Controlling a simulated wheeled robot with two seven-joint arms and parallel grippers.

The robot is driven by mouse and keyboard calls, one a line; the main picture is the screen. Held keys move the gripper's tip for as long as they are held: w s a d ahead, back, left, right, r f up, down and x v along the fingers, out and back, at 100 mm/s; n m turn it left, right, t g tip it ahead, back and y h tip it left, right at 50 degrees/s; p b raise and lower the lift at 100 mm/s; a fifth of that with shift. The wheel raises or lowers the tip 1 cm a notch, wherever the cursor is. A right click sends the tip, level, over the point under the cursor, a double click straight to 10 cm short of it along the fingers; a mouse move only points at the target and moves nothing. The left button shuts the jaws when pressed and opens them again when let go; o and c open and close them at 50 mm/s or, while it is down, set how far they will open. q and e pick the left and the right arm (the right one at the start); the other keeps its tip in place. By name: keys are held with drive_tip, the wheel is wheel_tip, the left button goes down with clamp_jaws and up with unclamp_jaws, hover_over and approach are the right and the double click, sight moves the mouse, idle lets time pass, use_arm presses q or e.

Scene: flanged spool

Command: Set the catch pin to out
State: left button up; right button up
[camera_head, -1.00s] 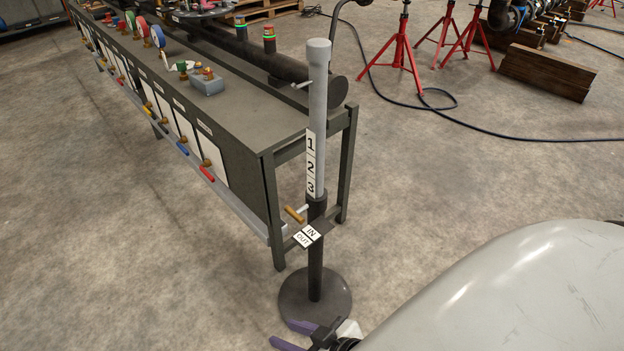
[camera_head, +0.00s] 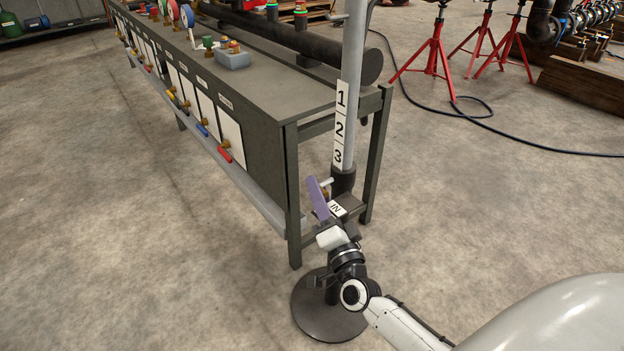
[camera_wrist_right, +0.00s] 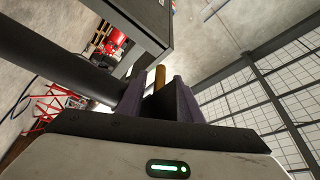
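The catch pin shows as a brass-coloured rod (camera_wrist_right: 159,77) between the two purple fingers in the right wrist view. In the head view my right gripper (camera_head: 320,190) covers most of it. The pin belongs to a stand with a grey tube (camera_head: 348,110) marked 1, 2, 3 in a dark sleeve (camera_head: 343,181). A small plate (camera_head: 337,208) beside the sleeve reads IN; the OUT label is hidden behind my gripper. My right gripper's fingers (camera_wrist_right: 159,95) are apart, around or just short of the pin; contact is not clear. My left gripper is out of view.
The stand's round base (camera_head: 328,318) is on the concrete floor. A long dark workbench (camera_head: 270,95) with coloured valve handles is close behind and left of the stand. Red tripod stands (camera_head: 432,60) and a black cable (camera_head: 500,132) are at the back right.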

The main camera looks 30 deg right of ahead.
drive_tip(key=x, duration=0.5)
drive_tip(key=shift+w+b, duration=0.15)
drive_tip(key=shift+b, duration=0.25)
